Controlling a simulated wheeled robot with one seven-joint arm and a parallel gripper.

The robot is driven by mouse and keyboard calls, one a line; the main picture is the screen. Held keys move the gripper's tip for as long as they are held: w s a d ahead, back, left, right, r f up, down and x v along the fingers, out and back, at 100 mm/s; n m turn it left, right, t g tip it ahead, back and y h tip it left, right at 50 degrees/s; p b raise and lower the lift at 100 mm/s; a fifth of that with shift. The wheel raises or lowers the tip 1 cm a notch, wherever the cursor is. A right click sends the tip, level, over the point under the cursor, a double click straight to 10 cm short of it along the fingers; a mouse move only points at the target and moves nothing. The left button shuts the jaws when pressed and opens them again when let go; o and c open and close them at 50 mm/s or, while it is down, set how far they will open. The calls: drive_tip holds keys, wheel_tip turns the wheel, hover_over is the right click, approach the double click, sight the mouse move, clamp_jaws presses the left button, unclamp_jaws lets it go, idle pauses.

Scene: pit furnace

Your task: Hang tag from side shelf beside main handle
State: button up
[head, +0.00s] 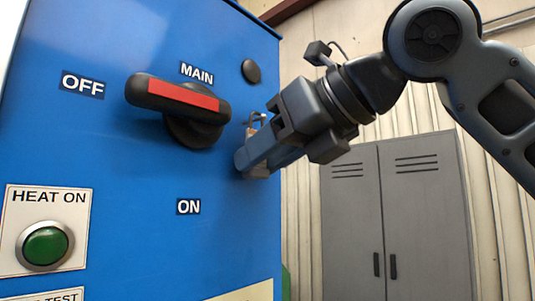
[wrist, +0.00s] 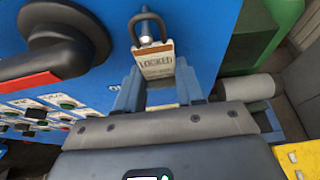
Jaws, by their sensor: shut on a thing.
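The tag (wrist: 156,62) is a small pale plate reading LOCKED with a dark loop at its top. My gripper (wrist: 158,92) is shut on its lower part, and its fingers also show in the head view (head: 258,158) close to the blue panel's right edge. In the wrist view the loop overlaps a small metal peg (wrist: 149,27) on the panel; I cannot tell whether the loop hangs on it. The main handle (head: 180,97), black with a red stripe, lies left of my gripper, pointing toward OFF. It also shows in the wrist view (wrist: 55,45).
The blue panel (head: 120,155) carries a green HEAT ON button (head: 46,246) at lower left and a round black knob (head: 251,71) above my gripper. A grey locker (head: 350,220) stands behind at right. A green object (wrist: 277,30) is at upper right in the wrist view.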

drive_tip(key=o, duration=1.1)
drive_tip(key=shift+d, duration=0.1)
